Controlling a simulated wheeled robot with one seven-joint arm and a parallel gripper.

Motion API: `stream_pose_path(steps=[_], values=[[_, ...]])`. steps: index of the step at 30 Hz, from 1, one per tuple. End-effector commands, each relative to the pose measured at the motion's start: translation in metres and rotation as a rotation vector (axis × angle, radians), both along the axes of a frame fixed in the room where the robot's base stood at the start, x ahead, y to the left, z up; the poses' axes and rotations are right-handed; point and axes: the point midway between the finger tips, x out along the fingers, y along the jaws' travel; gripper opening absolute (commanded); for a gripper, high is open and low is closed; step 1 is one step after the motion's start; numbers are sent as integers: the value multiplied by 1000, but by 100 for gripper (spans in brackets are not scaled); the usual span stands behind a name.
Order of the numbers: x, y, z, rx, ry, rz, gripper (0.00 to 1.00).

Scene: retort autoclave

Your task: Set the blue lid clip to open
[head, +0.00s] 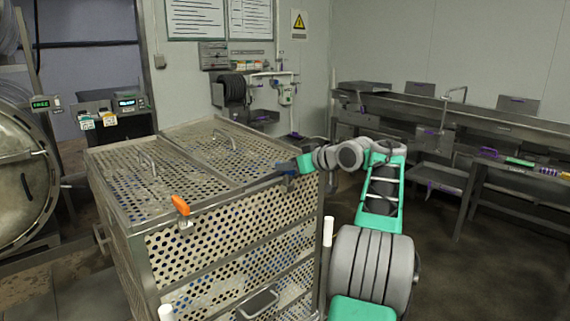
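The blue lid clip (286,168) is a small dark-blue piece at the right end of the front rim of the perforated metal basket (225,192). My gripper (297,164) is right at this clip, coming in from the right, and covers part of it. The view is too small to tell whether the fingers touch the clip, whether they are open or shut, or how the clip is set. An orange lid clip (180,205) stands tilted up on the same rim, farther left. The two lid panels (212,140) lie flat on top of the basket.
The lid panels have raised handles (223,138). White-capped posts (328,231) stand at the basket's near side. A round autoclave door (22,170) is at the left. Steel benches (440,110) line the right wall. The floor (475,265) at the right is clear.

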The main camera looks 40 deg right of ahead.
Motion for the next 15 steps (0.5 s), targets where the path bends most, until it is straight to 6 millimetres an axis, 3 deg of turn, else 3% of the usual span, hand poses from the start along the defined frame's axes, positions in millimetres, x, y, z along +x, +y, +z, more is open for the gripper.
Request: stream_pose_path(steps=[5,12,15], values=[[20,1,-7,0,0,0,36],[22,0,-9,-1,0,-2,36],[22,0,-9,-1,0,-2,30]])
